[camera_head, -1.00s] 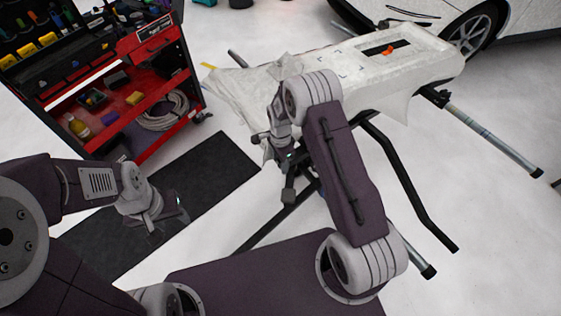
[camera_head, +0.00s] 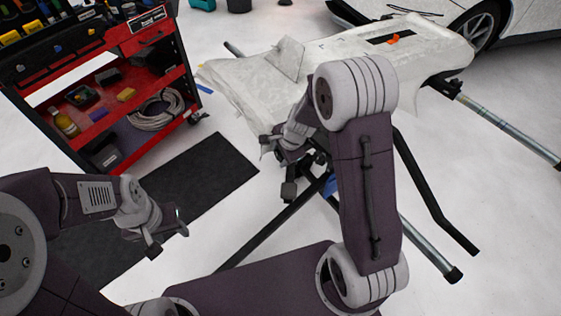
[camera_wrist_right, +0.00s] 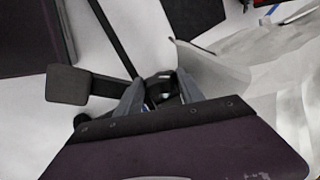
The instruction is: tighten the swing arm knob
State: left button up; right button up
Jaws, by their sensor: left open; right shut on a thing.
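My right gripper (camera_head: 288,154) is at the near end of the work stand, below the edge of the white panel (camera_head: 240,88). In the right wrist view its two fingers (camera_wrist_right: 158,90) are closed around a small dark part, which I take to be the swing arm knob (camera_wrist_right: 166,89); the fingers and wrist hide most of it. A dark rectangular pad (camera_wrist_right: 68,84) on a short bar sticks out beside the fingers. My left gripper (camera_head: 170,238) is open and empty over the floor at the left, well apart from the stand.
The stand's black legs (camera_head: 268,229) and a metal tube (camera_head: 510,127) spread below the panel. A red tool cart (camera_head: 150,76) stands at the left, with a dark mat (camera_head: 215,170) beside it. A white car (camera_head: 440,12) is behind.

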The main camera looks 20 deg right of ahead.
jog(key=o, duration=1.3)
jog(key=p+v, duration=0.5)
jog(key=v, duration=0.4)
jog(key=shift+o, duration=0.3)
